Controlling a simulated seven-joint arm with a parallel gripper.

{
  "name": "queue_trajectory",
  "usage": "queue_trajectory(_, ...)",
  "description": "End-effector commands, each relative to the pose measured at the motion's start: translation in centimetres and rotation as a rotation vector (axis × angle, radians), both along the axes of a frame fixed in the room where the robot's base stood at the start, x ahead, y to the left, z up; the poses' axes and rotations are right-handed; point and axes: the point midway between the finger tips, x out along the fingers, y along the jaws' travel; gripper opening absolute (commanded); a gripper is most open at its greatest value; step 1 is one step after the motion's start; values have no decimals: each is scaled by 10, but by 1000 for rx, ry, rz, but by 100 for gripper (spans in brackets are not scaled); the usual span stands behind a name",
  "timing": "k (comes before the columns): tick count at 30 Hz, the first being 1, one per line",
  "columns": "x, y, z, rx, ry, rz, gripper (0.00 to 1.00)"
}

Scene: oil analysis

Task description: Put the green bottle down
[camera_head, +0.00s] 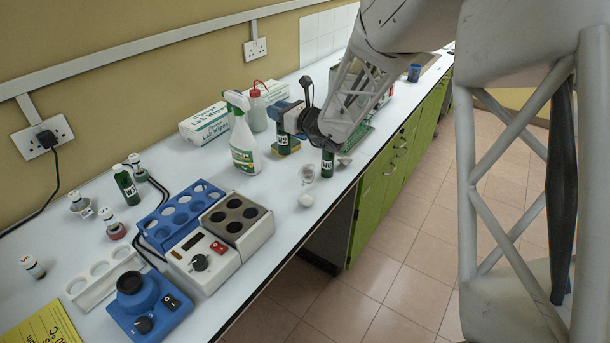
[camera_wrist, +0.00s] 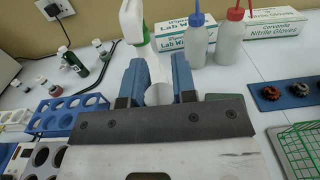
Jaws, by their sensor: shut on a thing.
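My gripper (camera_head: 284,117) reaches in over the bench with its blue fingers pointing toward the wall. In the wrist view the fingers (camera_wrist: 158,85) are closed around a pale, rounded top, which looks like a bottle cap (camera_wrist: 158,94). Below the fingers in the head view hangs a dark green bottle (camera_head: 283,142) with a white label, roughly upright; its top is hidden by the fingers. I cannot tell whether its base touches the bench. A second dark green bottle (camera_head: 327,164), labelled W6, stands below my wrist near the front edge. Another green bottle (camera_head: 125,186) stands at the left.
A spray bottle (camera_head: 243,145) stands left of my gripper, with a Lab Wipes box (camera_head: 205,124) behind. A clear beaker (camera_head: 307,174) and a white round object (camera_head: 306,200) lie near the front edge. A blue rack (camera_head: 165,213) and heater block (camera_head: 222,262) fill the left foreground.

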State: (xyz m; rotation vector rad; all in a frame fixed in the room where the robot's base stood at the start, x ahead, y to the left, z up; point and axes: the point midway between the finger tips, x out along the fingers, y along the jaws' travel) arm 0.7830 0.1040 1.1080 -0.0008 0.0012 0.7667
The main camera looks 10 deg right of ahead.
Motion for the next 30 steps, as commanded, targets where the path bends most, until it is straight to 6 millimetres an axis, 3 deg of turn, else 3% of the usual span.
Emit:
queue_trajectory(11, 0, 0, -2, 0, 0, 0, 0)
queue_trajectory(24, 0, 0, -52, 1, 1, 1, 0)
queue_trajectory(30, 0, 0, -62, 1, -1, 0, 0)
